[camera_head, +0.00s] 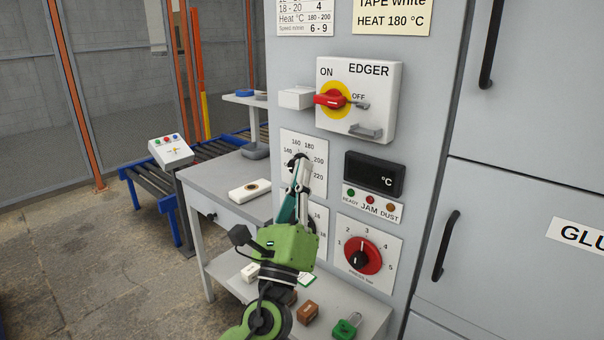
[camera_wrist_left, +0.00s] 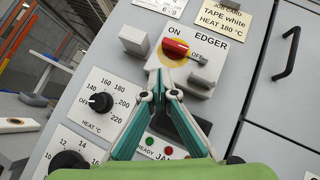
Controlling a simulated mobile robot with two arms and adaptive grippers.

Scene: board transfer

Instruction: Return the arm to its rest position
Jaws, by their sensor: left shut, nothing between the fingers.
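My left gripper (camera_head: 300,166) is shut and empty, raised in front of the grey machine panel (camera_head: 296,80). In the head view its tips overlap the heat dial (camera_head: 291,165). In the left wrist view the shut fingertips (camera_wrist_left: 160,80) lie just below the red switch (camera_wrist_left: 176,49) of the EDGER box. Whether they touch anything cannot be told. The EDGER box (camera_head: 384,82) carries the red switch (camera_head: 330,100) on a yellow disc. The heat dial also shows in the left wrist view (camera_wrist_left: 101,103). My right gripper is not in view.
A red-knobbed dial (camera_head: 361,257) and a dark display (camera_head: 374,174) are on the panel. A grey side table (camera_head: 215,174) with a white block (camera_head: 250,190) stands left. A lower shelf (camera_head: 366,308) holds small items. Open floor (camera_head: 120,270) lies at left.

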